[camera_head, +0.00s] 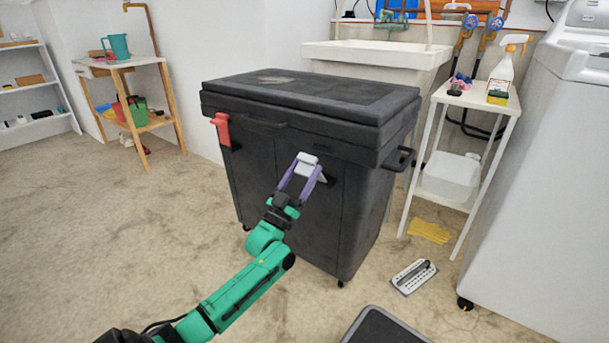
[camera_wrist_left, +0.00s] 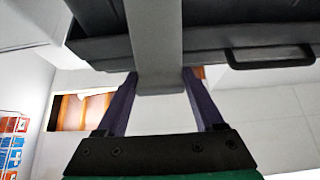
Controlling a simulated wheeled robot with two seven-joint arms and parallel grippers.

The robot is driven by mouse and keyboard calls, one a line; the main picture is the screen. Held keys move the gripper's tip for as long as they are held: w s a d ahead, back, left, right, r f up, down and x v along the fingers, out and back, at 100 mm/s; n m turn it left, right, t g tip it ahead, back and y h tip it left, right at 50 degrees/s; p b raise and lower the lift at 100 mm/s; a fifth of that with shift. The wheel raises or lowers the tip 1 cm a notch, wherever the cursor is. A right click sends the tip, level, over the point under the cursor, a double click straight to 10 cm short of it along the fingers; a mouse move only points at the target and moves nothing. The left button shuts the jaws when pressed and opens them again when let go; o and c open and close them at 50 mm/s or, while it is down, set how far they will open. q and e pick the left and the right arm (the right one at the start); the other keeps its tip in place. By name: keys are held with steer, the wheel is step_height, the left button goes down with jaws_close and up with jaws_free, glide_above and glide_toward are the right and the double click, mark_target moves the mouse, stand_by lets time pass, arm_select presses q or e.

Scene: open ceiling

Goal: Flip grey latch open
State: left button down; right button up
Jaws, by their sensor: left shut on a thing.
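The grey latch (camera_head: 307,159) is on the front of the black wheeled chest (camera_head: 300,112), just below the lid at the right part of the front. It also shows in the left wrist view (camera_wrist_left: 157,45) as a broad grey strip. My left gripper (camera_head: 305,171) has its two purple fingers on either side of the latch's lower end, shut on it. In the left wrist view the gripper (camera_wrist_left: 160,80) has the latch end between its fingertips. The lid is down. The latch's hinge is hard to make out. My right gripper is not in view.
A red latch (camera_head: 222,129) sits at the left of the chest front. A side handle (camera_head: 399,160) sticks out on the right. A white side table (camera_head: 474,97) and a white machine (camera_head: 545,180) stand at the right. Floor to the left is clear.

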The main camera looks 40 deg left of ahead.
arm_select(q)
steer(key=shift+f, duration=0.1)
steer(key=shift+c, duration=0.4)
jaws_free()
steer(key=p+v, duration=0.2)
steer(key=v, duration=1.2)
steer(key=shift+s, duration=0.35)
steer(key=shift+f, duration=0.15)
